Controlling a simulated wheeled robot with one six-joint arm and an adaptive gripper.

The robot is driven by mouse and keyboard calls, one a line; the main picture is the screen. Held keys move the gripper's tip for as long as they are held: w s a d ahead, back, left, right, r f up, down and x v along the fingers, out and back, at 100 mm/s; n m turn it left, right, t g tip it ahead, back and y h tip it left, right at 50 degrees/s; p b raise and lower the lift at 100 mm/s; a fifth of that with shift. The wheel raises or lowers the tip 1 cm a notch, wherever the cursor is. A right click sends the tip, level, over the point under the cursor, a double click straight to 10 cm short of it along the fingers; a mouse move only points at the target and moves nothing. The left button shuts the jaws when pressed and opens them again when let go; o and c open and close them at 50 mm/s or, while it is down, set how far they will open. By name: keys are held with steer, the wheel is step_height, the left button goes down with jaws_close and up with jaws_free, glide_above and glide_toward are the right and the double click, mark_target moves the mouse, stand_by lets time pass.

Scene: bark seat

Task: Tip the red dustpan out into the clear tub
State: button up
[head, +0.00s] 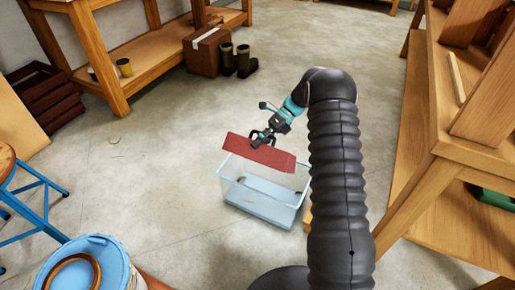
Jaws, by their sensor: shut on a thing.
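The red dustpan (262,153) hangs tilted over the far part of the clear tub (262,207), its flat red face turned toward the camera. My gripper (262,138) is shut on the dustpan at its upper edge. The tub stands on the floor, open at the top, with a pale bluish floor inside. A small brown bit shows at the tub's right side, and another small dark bit shows near its left inner side. The dustpan hides part of the tub's far rim. I cannot tell whether anything lies on the dustpan.
A wooden bench (418,165) stands close on the right. A blue-lidded bucket (88,268) and a blue-legged stool (28,205) are at the left front. Boots (236,60) and a cardboard box (206,52) stand at the back. The floor left of the tub is mostly clear.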

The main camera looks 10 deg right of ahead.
steer(key=shift+w+d+r+m+g+y, duration=0.15)
steer(key=shift+w+d+r+g+y, duration=0.1)
steer(key=shift+w+d+g+y, duration=0.35)
steer(key=shift+w+d+r+m+g+y, duration=0.2)
steer(key=shift+w+d, duration=0.2)
steer(key=shift+w, duration=0.35)
steer(key=shift+r, duration=0.1)
stand_by(0.4)
steer(key=shift+r, duration=1.45)
